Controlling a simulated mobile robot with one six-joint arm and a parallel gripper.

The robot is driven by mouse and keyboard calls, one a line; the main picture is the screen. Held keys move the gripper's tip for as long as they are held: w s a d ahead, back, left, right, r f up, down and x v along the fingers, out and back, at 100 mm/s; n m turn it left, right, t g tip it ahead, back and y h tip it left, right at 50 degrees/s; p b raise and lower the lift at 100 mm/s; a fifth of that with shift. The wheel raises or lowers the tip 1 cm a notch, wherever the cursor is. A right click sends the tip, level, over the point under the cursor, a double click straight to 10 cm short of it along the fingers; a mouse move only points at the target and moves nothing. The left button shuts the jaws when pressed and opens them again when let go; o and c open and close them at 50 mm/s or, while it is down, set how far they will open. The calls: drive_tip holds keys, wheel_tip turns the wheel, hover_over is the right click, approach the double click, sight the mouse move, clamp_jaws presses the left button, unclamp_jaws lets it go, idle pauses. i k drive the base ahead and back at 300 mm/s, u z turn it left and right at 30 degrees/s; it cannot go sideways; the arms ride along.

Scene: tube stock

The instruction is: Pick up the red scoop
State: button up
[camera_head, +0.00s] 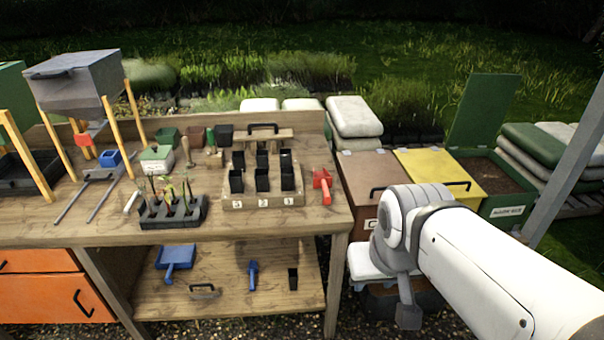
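The red scoop (322,180) lies on the wooden bench top near its right end, just right of the tray with black pots. Its handle points toward the front edge. My white arm comes in from the lower right. A grey part at its end, which looks like my gripper (408,317), hangs down in front of the brown bin, right of the bench and well apart from the scoop. Its fingers cannot be made out, so I cannot tell whether it is open or shut.
A wooden pot tray (262,203) stands close left of the scoop. A dark tray with seedlings (173,220) is further left. A blue dustpan (176,258) and blue scoop (253,274) lie on the lower shelf. Bins (370,178) stand right of the bench.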

sight(323, 179)
drive_tip(key=z, duration=0.05)
drive_tip(key=i, duration=1)
drive_tip(key=u, duration=0.05)
